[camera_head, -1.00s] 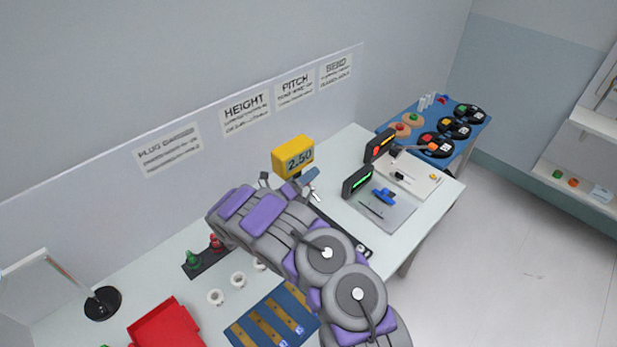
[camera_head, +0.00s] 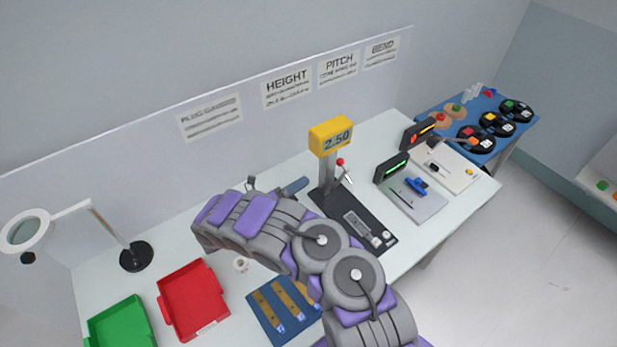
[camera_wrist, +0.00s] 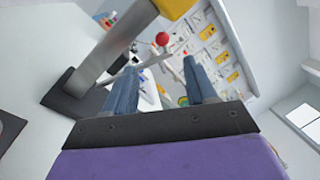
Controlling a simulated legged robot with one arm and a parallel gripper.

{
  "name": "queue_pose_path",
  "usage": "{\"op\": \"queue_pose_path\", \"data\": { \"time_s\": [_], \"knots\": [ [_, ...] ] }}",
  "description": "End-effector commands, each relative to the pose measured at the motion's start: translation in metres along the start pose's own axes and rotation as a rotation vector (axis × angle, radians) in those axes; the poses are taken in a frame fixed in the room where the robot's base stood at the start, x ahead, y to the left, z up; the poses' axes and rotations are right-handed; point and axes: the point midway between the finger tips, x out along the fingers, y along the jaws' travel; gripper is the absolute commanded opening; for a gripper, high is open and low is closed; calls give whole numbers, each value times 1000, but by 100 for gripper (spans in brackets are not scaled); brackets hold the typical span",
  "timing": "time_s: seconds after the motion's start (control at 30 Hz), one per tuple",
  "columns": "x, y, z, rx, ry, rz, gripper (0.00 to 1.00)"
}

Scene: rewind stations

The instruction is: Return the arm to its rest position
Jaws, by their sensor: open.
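My arm (camera_head: 265,215) reaches over the white bench in the head view, bent and grey with purple panels. Its far end is left of the height gauge (camera_head: 331,138), which has a yellow head reading 2.50. In the wrist view my gripper (camera_wrist: 159,66) shows two blue fingers spread apart with nothing between them. The gauge's grey post (camera_wrist: 112,45) and red-knobbed lever (camera_wrist: 162,39) are close beyond the fingers, toward the left. In the head view the gripper is largely hidden behind the arm.
A red tray (camera_head: 192,300), a green tray (camera_head: 122,325) and a magnifier lamp (camera_head: 136,255) stand at the left. A blue board with brass strips (camera_head: 262,310) lies beneath the arm. Two display units (camera_head: 392,167) stand right of the gauge. The floor at right is clear.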

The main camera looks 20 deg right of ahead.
Motion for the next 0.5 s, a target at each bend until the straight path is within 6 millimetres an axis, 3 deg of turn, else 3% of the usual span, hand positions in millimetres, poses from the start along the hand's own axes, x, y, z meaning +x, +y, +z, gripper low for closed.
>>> {"op": "queue_pose_path", "data": {
  "time_s": [0.5],
  "knots": [
    [-10, 0, 0, -2, -1, -1, 56]
  ]
}}
